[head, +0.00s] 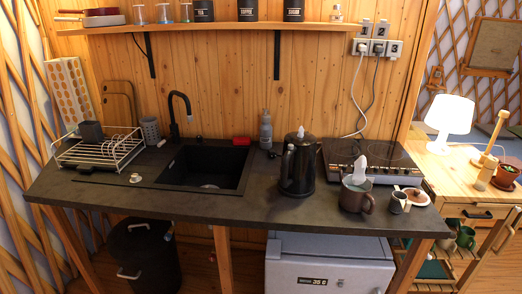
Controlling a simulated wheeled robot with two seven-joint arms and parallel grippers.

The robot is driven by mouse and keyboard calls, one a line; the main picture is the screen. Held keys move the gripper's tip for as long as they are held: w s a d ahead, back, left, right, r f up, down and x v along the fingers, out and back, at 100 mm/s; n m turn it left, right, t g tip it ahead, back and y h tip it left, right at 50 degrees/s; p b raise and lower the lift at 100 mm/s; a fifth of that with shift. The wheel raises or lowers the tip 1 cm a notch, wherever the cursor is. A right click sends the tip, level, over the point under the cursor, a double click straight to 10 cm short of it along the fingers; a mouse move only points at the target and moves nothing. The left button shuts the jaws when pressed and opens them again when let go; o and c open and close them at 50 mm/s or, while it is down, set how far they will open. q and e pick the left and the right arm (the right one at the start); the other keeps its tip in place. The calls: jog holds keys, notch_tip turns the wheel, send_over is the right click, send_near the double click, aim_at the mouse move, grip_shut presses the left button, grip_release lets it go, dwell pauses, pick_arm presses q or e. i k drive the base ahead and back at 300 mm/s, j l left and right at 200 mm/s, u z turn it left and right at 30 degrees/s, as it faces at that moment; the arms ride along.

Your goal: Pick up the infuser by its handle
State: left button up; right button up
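A small dark cylindrical cup (398,203) with a pale piece at its rim stands near the right end of the dark counter; it looks like the infuser, but it is too small to be sure. Its handle is not clear. A wooden-looking round lid (418,197) lies just right of it. A dark brown mug (354,202) stands to its left, with a white pointed thing (360,168) rising above or behind it. Neither of my grippers shows in the head view.
A dark kettle (298,168) stands left of the mug, with a black hob (395,153) behind. The sink (205,167), tap (181,105) and dish rack (100,155) fill the left side. The front counter strip is mostly clear. A lit lamp (450,115) stands at right.

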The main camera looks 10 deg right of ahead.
aim_at(398, 203)
jog(key=z, duration=1.35)
jog(key=l, duration=0.15)
